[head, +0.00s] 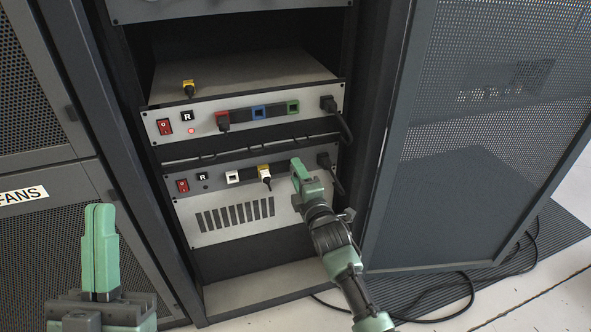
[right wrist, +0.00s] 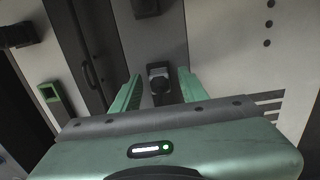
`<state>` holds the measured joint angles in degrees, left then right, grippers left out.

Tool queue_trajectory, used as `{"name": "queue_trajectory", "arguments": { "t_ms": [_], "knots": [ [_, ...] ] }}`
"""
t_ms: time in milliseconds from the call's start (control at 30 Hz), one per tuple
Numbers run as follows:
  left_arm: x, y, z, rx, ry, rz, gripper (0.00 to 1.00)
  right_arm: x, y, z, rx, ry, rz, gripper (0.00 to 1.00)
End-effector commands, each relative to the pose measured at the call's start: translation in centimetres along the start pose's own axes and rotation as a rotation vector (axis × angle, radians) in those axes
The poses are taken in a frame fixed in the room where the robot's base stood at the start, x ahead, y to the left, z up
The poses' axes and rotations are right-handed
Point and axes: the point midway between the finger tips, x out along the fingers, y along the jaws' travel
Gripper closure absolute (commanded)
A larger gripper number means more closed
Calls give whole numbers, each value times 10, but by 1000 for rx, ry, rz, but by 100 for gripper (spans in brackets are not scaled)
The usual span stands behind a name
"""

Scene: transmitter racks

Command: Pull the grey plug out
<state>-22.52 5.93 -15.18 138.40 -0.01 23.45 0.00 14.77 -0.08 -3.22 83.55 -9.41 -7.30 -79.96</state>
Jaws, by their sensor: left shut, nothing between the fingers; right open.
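The grey plug (right wrist: 159,78) sits in the front panel of the lower rack unit (head: 235,214). In the right wrist view it lies between the two fingers of my right gripper (right wrist: 158,88), which is open, with a finger on each side. Whether the fingers touch it I cannot tell. In the head view my right gripper (head: 301,170) is at the right part of the lower panel and hides the plug. My left gripper (head: 100,212) is shut and empty at the lower left, apart from the rack.
A black plug (head: 324,161) with a cable is just right of my right gripper. The upper unit (head: 262,103) holds a red plug (head: 223,121) and another black plug (head: 328,104). An open mesh door (head: 480,140) stands at the right.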

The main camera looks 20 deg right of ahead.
Motion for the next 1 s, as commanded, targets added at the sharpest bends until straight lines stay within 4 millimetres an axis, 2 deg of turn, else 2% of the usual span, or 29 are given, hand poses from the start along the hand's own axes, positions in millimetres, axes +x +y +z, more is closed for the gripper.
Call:
{"name": "queue_trajectory", "arguments": {
  "t_ms": [300,1000],
  "knots": [
    [0,-2,8,5,-43,-3,100,0,0,0,0,0,0,56],
    [0,-1,9,2,-52,-2,100,0,0,0,0,0,0,56]
  ]
}}
